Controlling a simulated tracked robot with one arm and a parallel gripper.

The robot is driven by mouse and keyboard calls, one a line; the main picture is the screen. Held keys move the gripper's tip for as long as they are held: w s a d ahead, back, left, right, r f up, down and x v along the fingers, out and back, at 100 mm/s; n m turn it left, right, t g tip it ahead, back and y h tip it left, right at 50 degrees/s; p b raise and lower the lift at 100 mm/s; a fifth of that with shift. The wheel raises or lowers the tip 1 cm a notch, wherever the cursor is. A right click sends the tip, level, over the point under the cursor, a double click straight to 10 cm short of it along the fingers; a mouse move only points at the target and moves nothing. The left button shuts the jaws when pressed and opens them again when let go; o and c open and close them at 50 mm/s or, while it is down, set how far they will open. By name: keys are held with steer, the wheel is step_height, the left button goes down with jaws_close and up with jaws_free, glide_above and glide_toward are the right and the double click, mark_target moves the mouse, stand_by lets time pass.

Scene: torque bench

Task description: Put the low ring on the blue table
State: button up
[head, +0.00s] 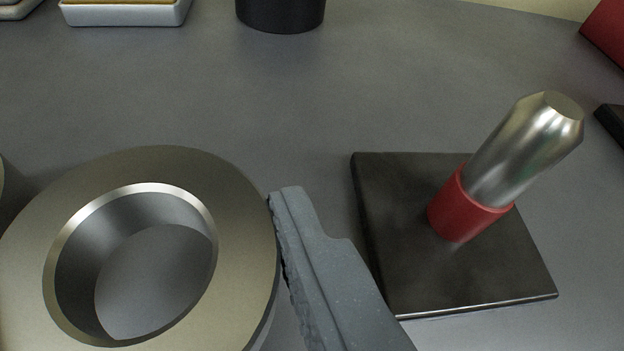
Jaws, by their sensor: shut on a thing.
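A thick metal ring (245,215) with a wide hole fills the lower left of the head view. One finger of my gripper (318,262) presses against the ring's right side. The other finger is not visible. My gripper is shut on the ring. Grey surface shows through the hole, and the height of the ring above it is hard to tell. No clearly blue table is in view; the surface below is grey (330,95).
Right of my gripper, a dark square plate (400,215) carries a metal peg (525,145) with a red collar (462,208). A black cylinder (280,14) and a pale tray (125,14) stand at the back. A red object (608,30) is at the upper right. The middle is clear.

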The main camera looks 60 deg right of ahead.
mark_target(224, 280)
steer(key=shift+d, duration=1.2)
step_height(224, 280, down, 4)
steer(key=shift+w+r+b, duration=0.1)
steer(key=shift+r+b, duration=0.15)
steer(key=shift+b, duration=0.1)
steer(key=o, duration=1.4)
steer(key=shift+f, duration=0.1)
steer(key=shift+p+v, duration=0.45)
steer(key=shift+v, duration=5.65)
